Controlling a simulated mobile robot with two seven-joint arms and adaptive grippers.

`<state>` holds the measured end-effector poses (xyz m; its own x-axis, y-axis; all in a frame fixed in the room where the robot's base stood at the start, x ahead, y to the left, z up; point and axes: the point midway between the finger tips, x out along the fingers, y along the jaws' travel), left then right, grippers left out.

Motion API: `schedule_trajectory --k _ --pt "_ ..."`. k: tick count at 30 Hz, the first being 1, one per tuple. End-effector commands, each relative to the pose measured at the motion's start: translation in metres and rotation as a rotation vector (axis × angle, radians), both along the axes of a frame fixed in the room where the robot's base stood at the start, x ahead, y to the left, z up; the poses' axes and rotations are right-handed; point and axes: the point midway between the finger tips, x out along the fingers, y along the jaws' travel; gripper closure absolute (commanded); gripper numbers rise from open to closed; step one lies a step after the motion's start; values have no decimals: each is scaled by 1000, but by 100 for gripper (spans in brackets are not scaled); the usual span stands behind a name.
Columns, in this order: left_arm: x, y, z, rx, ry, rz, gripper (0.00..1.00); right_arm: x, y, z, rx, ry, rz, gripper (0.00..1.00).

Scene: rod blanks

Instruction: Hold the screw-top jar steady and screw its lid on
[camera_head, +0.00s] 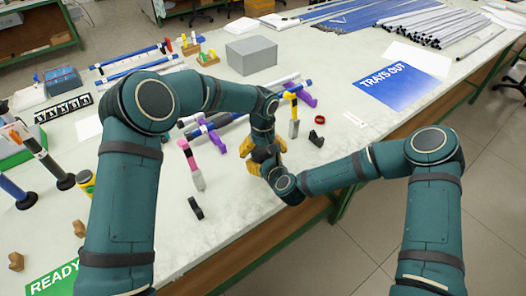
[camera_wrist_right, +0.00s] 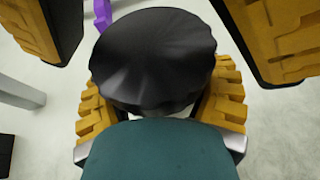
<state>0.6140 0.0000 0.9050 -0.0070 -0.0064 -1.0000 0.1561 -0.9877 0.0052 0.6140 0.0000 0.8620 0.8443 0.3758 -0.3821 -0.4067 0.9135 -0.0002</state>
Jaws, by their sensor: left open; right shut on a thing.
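In the right wrist view, a black round lid (camera_wrist_right: 152,58) with a ridged side sits on top of the screw-top jar. Only a pale sliver of the jar (camera_wrist_right: 168,113) shows below it; I cannot tell how far the lid is threaded. My right gripper (camera_wrist_right: 160,105) is shut on the jar, its yellow fingers on both sides under the lid. My left gripper (camera_head: 262,144) is open above, its fingers spread apart on either side of the lid and clear of it. In the head view the grippers meet near the table's front edge and mostly hide the jar.
A black ring (camera_head: 195,208) and a pink-topped tool (camera_head: 191,165) lie left of the grippers. A yellow-handled tool (camera_head: 293,115), a black bracket (camera_head: 316,138) and a red ring (camera_head: 320,119) lie to the right. Purple supports (camera_head: 305,97) with rods stand behind. A grey box (camera_head: 251,54) is farther back.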

Motion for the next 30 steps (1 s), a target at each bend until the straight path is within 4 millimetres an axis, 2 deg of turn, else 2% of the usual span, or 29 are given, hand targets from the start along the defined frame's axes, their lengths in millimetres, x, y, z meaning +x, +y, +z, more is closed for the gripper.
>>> schedule_trajectory --k 5,12,24,30 --pt "1 0 12 0 -4 -1 0 0 0 0 0 0 0 100" --pt "1 1 42 0 -4 2 0 0 0 0 0 0 0 100" --pt "1 1 46 0 -1 14 0 0 0 0 0 0 0 100" --pt "2 1 54 2 -1 202 0 0 0 0 0 0 0 100"
